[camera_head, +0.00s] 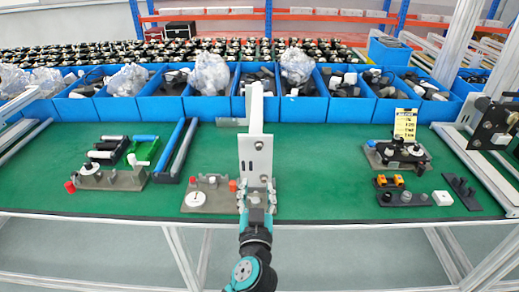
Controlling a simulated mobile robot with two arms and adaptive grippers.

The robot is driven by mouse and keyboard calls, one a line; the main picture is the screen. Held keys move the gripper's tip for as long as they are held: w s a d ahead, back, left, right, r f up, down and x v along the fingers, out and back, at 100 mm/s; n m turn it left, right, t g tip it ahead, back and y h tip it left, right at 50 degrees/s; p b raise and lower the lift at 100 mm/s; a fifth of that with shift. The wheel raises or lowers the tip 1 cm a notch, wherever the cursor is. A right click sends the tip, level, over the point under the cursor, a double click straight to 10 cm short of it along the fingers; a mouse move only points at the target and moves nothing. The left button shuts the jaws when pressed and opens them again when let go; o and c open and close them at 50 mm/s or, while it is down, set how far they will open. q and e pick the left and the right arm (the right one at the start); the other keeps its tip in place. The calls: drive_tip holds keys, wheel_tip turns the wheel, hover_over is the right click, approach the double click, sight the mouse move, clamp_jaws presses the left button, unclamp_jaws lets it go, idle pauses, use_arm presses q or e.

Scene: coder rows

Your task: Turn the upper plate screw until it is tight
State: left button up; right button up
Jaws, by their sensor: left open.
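A tall white plate (254,158) stands upright in the middle of the table, with a narrow white upright behind it. A small dark screw head (258,145) shows on its upper face; I cannot tell how tight it is. My left gripper (257,188) reaches up from the bottom middle, in front of the plate's lower part. It is open, its fingers apart on either side of the plate's lower end. I cannot tell whether they touch it. The screw head is above the fingertips in the picture. My right gripper is not in view.
A grey fixture with a white disc (196,199) stands just left of the gripper. Another fixture (108,178) and a green tray (144,152) are further left. Fixtures (398,156) stand at the right. Blue bins (212,108) line the back. Green table (320,190) is clear right of the plate.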

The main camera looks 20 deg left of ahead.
sight(259, 149)
use_arm(q)
drive_tip(key=p+x, duration=0.4)
drive_tip(key=x, duration=1.1)
drive_tip(key=shift+w+a, duration=0.1)
drive_tip(key=shift+w, duration=0.3)
drive_tip(key=shift+f, duration=0.1)
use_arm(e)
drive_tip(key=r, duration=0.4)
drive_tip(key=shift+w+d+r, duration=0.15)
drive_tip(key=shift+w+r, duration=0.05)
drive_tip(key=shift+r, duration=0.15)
use_arm(q)
clamp_jaws()
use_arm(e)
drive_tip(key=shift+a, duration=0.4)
